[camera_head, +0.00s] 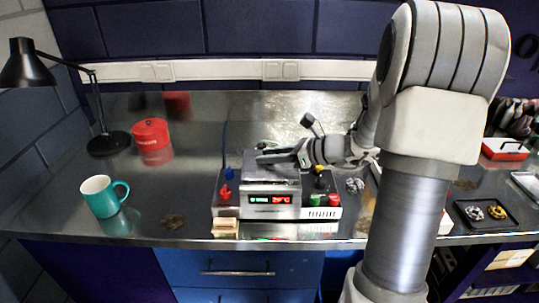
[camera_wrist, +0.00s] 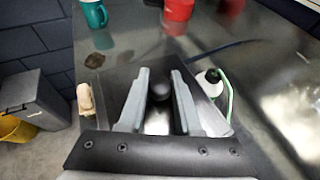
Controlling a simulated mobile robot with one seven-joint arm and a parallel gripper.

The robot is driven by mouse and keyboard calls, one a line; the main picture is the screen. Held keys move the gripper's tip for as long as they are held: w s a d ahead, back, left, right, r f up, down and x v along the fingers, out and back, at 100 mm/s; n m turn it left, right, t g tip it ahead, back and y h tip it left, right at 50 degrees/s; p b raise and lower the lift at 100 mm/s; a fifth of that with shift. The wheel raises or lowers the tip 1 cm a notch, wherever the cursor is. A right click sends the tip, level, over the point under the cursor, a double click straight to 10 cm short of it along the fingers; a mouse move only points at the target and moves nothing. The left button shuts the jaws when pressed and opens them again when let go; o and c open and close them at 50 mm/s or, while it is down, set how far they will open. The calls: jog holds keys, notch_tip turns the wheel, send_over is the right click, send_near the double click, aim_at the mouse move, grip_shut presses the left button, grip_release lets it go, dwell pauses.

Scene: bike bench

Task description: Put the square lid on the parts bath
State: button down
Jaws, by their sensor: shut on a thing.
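The parts bath (camera_head: 268,212) is a metal box with a lit green and red display on the bench, front centre. The square lid (camera_head: 262,172) is a flat grey metal plate over the top of the bath. I cannot tell whether it rests on the rim or hangs just above it. My gripper (camera_head: 268,157) is over the lid from the right. In the wrist view, the fingers of my gripper (camera_wrist: 158,85) are shut on the lid's dark round knob (camera_wrist: 159,90), with the lid's plate (camera_wrist: 157,123) below. The bath's opening is hidden.
A teal mug (camera_head: 100,197), a red tin (camera_head: 151,134) and a black lamp (camera_head: 108,142) stand to the left. A pale wooden block (camera_head: 225,228) lies at the bath's front left. A black tray (camera_head: 484,212) with small parts is at the right. The bench behind the mug is clear.

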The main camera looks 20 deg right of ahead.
jog(key=shift+f+b, duration=0.4)
jog(key=shift+f, duration=0.15)
dwell(0.7)
jog(key=c, duration=0.5)
grip_release()
jog(key=shift+d, duration=0.1)
